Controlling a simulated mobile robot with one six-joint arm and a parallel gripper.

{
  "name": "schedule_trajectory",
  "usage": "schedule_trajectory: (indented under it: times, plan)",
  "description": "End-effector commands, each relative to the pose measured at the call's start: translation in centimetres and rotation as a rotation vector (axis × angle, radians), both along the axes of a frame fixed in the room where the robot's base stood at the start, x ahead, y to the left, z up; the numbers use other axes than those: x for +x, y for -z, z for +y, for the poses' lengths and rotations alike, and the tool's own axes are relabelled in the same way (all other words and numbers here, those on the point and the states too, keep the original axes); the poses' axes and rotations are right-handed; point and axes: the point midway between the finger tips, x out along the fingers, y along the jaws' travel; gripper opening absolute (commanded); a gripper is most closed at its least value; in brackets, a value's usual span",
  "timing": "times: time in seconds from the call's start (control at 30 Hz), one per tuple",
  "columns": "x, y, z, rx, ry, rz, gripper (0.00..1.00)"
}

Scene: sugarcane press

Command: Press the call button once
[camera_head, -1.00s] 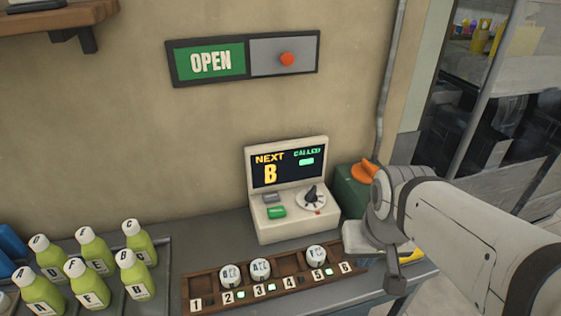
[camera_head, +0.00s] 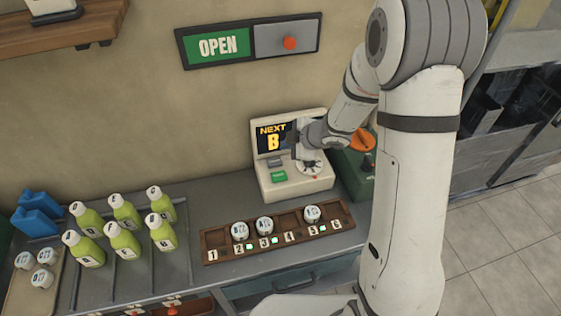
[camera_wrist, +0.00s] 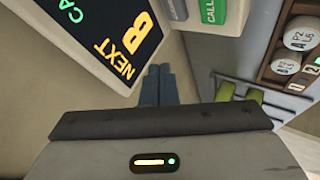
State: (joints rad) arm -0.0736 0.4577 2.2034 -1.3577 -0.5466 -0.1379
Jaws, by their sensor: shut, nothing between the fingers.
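The call machine (camera_head: 293,184) is a cream console with a dark screen (camera_head: 271,138) reading "NEXT B". The green call button (camera_head: 279,176) is on its lower left face, below a grey button (camera_head: 275,161). In the wrist view the green button, lettered "CALL" (camera_wrist: 213,12), is at the top, right of the grey one. My gripper (camera_head: 293,141) is in front of the screen's right part, above the buttons. In the wrist view its dark fingertips (camera_wrist: 160,72) are together and empty, apart from the button. My gripper hides the "CALLED" area in the head view.
A wooden rack (camera_head: 282,233) with numbered slots and several white-lidded pots stands in front of the machine. Several green bottles (camera_head: 122,240) stand at left. A green box with an orange part (camera_head: 361,140) is at right. An OPEN sign (camera_head: 218,47) hangs above.

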Motion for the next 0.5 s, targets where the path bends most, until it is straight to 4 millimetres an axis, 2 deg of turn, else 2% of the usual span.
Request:
schedule_trajectory:
  times: [0.13, 0.5]
  plan:
    - [-0.84, 0.64, 1.33, 0.028, -0.094, 0.018, 0.0]
    - [-0.93, 0.85, 1.43, 0.031, -0.104, 0.018, 0.0]
